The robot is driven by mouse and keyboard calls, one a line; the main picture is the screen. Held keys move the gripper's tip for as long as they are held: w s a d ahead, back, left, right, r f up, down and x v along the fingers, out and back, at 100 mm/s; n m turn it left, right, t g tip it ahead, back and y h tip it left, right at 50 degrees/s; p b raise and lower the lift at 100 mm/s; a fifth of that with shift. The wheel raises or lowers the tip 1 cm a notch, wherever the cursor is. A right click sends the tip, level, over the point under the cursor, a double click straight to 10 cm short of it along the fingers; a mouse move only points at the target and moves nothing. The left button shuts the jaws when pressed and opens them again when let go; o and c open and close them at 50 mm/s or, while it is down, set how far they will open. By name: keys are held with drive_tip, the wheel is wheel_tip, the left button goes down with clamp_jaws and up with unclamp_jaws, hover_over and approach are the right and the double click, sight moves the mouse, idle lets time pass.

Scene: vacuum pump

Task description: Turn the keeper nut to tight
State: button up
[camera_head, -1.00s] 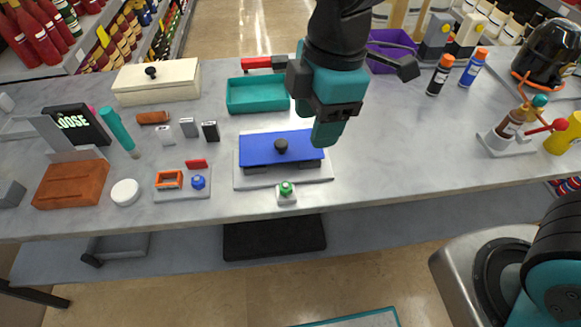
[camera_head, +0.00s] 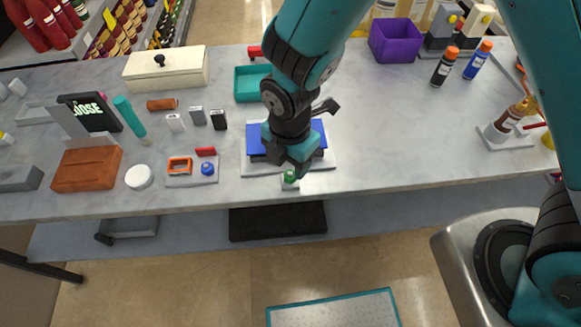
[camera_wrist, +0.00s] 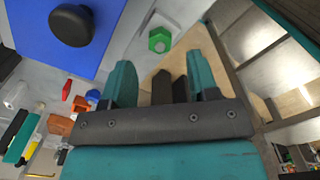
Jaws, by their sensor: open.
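A green hex nut (camera_head: 290,176) sits on a small white block at the front edge of the counter, in front of the blue-topped plate. In the wrist view the green nut (camera_wrist: 159,41) shows just beyond my fingertips, slightly left of midway between them. My gripper (camera_wrist: 163,72) is open and empty, its teal fingers apart. In the head view my gripper (camera_head: 290,166) hangs above and just behind the green nut, partly over the blue plate (camera_head: 257,140). A blue nut (camera_head: 207,169) sits on a grey plate to the left. Which nut is the keeper nut is not marked.
The blue plate's black knob (camera_wrist: 72,25) is close to my gripper on the left in the wrist view. An orange frame (camera_head: 180,166), a white puck (camera_head: 138,176) and a brown block (camera_head: 87,169) lie left.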

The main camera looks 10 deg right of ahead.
sight(290, 174)
drive_tip(key=shift+f, duration=2.2)
drive_tip(key=shift+c, duration=0.4)
drive_tip(key=c, duration=0.8)
drive_tip(key=shift+c, duration=0.2)
